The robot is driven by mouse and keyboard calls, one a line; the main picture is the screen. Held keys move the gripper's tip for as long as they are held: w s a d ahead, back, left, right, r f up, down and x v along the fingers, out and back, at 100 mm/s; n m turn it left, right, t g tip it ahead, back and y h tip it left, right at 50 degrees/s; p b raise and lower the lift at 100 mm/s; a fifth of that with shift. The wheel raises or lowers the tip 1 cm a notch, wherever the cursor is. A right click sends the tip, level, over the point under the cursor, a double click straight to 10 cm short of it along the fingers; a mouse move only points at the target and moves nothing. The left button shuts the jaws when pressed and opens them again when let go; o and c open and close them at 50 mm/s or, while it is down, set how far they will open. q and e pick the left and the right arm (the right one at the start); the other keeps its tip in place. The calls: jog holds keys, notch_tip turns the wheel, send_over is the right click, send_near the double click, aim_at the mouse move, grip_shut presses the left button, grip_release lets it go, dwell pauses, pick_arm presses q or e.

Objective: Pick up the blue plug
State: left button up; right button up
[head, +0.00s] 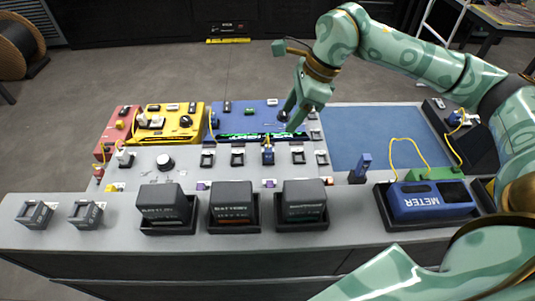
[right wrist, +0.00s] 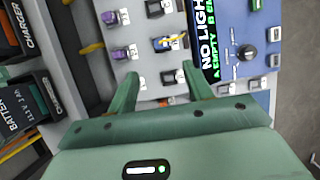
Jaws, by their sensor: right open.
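A small blue plug (head: 268,155) stands in the row of dark sockets in front of the blue panel (head: 262,114). It also shows in the right wrist view (right wrist: 168,43), with a yellow part on it, ahead of my fingertips. My right gripper (head: 293,121) is above the right part of the blue panel, behind and to the right of the plug. In the right wrist view its two fingers (right wrist: 160,82) are apart with nothing held between them. My left gripper is not in view.
Another blue upright piece (head: 363,166) stands beside the blue mat (head: 372,138). Black holders with battery blocks (head: 233,202) line the front edge. A blue meter (head: 430,200) with yellow leads is at right. Yellow (head: 168,124) and red boxes are at left.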

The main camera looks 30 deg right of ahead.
aim_at(269, 148)
jog(key=b+x, duration=0.1)
jog(key=x, duration=0.7)
jog(key=shift+a+f, duration=0.2)
jog(key=shift+f, duration=0.05)
jog(key=x, duration=0.2)
jog(key=b+x, duration=0.1)
jog(key=x, duration=0.2)
jog(key=shift+w+b, duration=0.25)
jog(key=shift+b, duration=0.05)
jog(key=shift+d+r, duration=0.1)
jog(key=shift+c, duration=0.6)
jog(key=c, duration=0.9)
